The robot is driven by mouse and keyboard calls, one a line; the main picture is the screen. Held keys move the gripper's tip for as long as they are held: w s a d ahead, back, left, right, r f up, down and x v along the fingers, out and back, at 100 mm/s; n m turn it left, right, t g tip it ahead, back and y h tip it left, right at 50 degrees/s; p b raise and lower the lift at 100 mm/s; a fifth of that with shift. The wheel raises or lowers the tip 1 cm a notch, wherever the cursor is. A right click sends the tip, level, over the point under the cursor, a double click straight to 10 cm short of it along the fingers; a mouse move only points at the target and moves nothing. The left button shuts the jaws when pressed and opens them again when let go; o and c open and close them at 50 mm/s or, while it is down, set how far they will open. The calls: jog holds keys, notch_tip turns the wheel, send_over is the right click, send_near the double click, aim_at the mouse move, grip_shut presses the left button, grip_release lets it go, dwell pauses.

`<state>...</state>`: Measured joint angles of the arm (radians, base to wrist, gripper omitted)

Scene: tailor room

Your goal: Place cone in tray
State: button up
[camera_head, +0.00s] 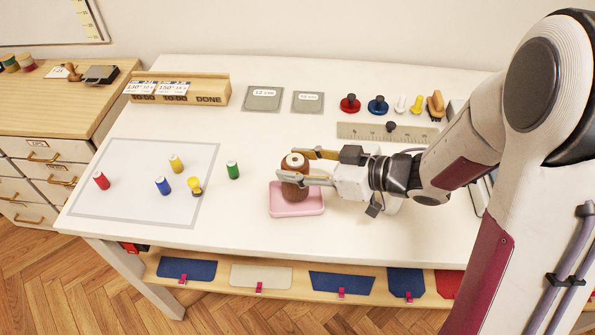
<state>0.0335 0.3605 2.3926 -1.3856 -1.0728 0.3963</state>
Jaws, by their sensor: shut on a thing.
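A brown thread cone (294,188) with a pale top stands upright between the fingers of my gripper (290,166). The gripper reaches in from the right and is shut on the cone's upper part. The pink tray (313,206) lies on the white table directly under the cone. The cone's lower end appears within the tray's outline. I cannot tell whether its base touches the tray floor. Part of the tray's back edge is hidden behind the cone and the gripper.
A ruler (360,131), a red knob (350,104) and a blue knob (377,105) lie behind the gripper. A wooden rack (190,88) stands back left.

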jog(key=shift+f, duration=1.35)
jog(key=shift+f, duration=0.15)
jog(key=o, duration=1.2)
jog(key=shift+s+d+r, duration=0.2)
jog(key=shift+d+r, duration=0.2)
jog(key=shift+d, duration=0.15)
jog(key=v, duration=1)
jog(key=shift+d+r, duration=0.2)
jog(key=shift+d, duration=0.05)
jog(key=shift+s, duration=0.1)
